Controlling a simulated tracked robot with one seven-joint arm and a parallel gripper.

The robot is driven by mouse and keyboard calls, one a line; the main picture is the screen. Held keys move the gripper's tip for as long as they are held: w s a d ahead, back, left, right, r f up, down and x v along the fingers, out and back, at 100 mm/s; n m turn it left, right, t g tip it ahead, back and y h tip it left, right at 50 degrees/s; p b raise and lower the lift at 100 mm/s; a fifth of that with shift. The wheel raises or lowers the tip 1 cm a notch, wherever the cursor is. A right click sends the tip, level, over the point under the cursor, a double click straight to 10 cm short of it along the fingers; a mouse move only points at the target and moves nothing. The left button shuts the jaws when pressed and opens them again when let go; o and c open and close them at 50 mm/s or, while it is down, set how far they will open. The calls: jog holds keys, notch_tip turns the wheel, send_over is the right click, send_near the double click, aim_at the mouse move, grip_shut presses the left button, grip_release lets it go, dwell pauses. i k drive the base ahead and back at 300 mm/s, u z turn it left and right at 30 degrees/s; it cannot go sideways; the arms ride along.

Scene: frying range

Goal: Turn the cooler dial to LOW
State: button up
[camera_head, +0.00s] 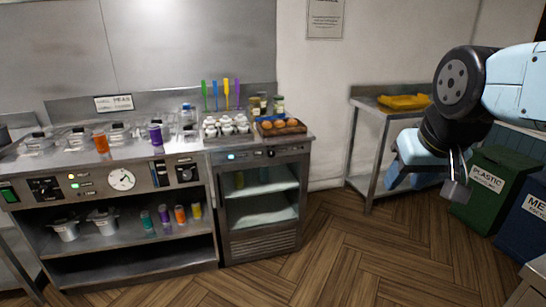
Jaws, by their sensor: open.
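The cooler (220,221) is a steel cabinet with a glass front at the right end of the range. Its control strip has a lit blue display (231,156) on the left and a small dark dial (271,154) right of the middle. The dial's setting and any markings are too small to read. My gripper (456,188) is on the right side of the view, open and empty, pointing downward. It is well to the right of the cooler and touches nothing.
Trays of eggs (281,127) and white cups (226,127) stand on the cooler's top. The range (122,180) has its own knobs and gauge. A steel side table (369,108) and green bin (494,190) stand to the right. Wooden floor before the cooler is clear.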

aim_at(271, 152)
jog(key=z, duration=0.05)
jog(key=i, duration=1)
jog(key=u, duration=0.05)
